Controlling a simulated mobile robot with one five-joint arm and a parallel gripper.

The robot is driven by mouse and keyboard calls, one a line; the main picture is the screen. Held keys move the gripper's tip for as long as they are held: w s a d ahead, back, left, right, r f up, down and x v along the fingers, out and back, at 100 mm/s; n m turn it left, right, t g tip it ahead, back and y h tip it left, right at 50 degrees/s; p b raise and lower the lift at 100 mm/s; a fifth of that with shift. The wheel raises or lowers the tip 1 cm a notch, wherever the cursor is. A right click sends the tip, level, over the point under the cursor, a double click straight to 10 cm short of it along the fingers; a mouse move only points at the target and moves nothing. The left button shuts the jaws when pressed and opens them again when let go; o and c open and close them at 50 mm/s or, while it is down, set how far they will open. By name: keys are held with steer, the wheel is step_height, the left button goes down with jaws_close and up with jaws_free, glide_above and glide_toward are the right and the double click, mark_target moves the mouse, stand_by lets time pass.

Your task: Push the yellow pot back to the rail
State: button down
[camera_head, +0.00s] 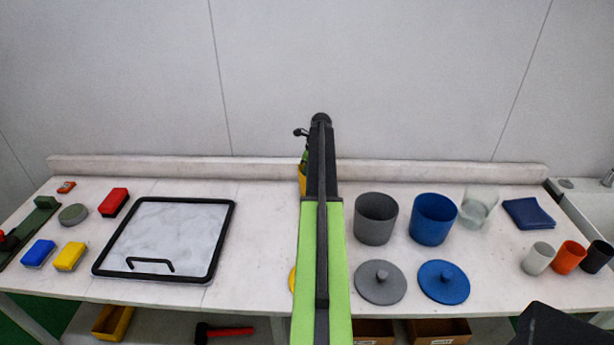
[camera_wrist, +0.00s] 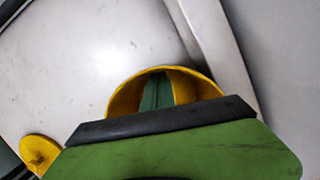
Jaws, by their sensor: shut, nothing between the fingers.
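The yellow pot (camera_head: 302,181) stands at the back of the table, mostly hidden behind my arm in the head view. Its rim and inner wall show in the wrist view (camera_wrist: 123,98). The pale rail (camera_head: 230,170) runs along the table's back edge; in the wrist view it (camera_wrist: 222,45) passes close to the pot's right side. I cannot tell whether pot and rail touch. My gripper (camera_wrist: 157,90) is shut and empty, its green fingers appearing to reach into the pot's mouth. In the head view the gripper is mostly hidden by the arm.
A yellow lid (camera_wrist: 40,152) lies in front of the pot. To the right stand a grey pot (camera_head: 376,220) and a blue pot (camera_head: 433,222), with a grey lid (camera_head: 380,290) and blue lid (camera_head: 443,290) before them. A black-framed tray (camera_head: 225,235) lies left.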

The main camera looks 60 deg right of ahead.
steer(key=shift+w+a, duration=0.25)
steer(key=shift+w, duration=0.1)
